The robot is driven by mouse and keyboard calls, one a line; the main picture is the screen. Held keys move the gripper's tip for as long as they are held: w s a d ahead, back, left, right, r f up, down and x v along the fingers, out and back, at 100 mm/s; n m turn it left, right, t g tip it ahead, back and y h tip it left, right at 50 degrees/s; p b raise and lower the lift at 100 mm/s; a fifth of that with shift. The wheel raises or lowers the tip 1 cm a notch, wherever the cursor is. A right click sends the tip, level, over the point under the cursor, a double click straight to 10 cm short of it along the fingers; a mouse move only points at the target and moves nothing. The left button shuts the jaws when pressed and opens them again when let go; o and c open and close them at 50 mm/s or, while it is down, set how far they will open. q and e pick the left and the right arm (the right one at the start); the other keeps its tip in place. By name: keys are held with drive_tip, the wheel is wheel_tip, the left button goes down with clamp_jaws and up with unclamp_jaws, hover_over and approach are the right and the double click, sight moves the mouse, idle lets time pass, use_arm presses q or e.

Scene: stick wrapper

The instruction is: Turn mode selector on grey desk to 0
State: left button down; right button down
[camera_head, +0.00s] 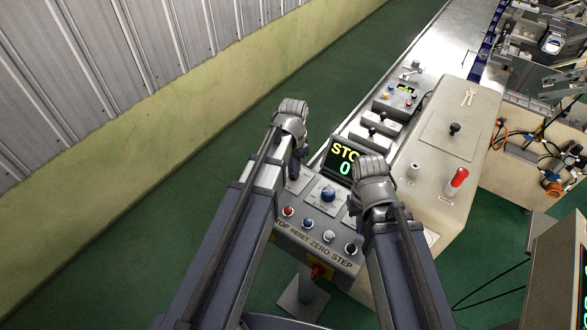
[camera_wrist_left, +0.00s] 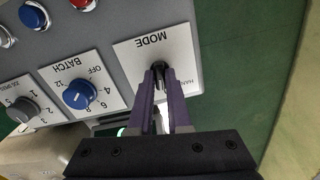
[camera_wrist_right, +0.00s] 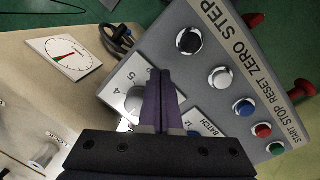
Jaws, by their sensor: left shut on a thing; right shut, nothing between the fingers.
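The mode selector is a black knob (camera_wrist_left: 161,72) on a white plate marked MODE (camera_wrist_left: 183,55) on the grey desk (camera_head: 330,236). In the left wrist view my left gripper (camera_wrist_left: 160,70) is shut on this knob, with purple fingers on both sides. The fingers hide much of the knob and its pointer; only "HAN" of a label shows. In the head view my left gripper (camera_head: 296,165) is at the desk's left back part. My right gripper (camera_wrist_right: 160,75) is shut and empty above the desk, near a grey knob (camera_wrist_right: 134,100). The display (camera_head: 343,158) reads "STO", partly covered, and 0.
A blue BATCH knob (camera_wrist_left: 79,94) sits beside the MODE plate. A row of coloured buttons (camera_head: 321,227) lines the desk's front. A red emergency button (camera_head: 317,271) is below them. A beige table (camera_head: 430,190) with a red-handled part (camera_head: 457,181) stands at right.

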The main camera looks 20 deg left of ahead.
use_arm(q)
drive_tip(key=shift+n, duration=0.9)
drive_tip(key=c, duration=0.9)
unclamp_jaws()
drive_tip(key=shift+o, duration=0.2)
drive_tip(key=shift+r, duration=0.1)
wheel_tip(320, 180, up, 8)
drive_tip(key=p, duration=0.8)
use_arm(e)
wheel_tip(320, 180, up, 8)
use_arm(q)
drive_tip(key=shift+f, duration=0.25)
use_arm(e)
drive_tip(key=shift+f, duration=0.15)
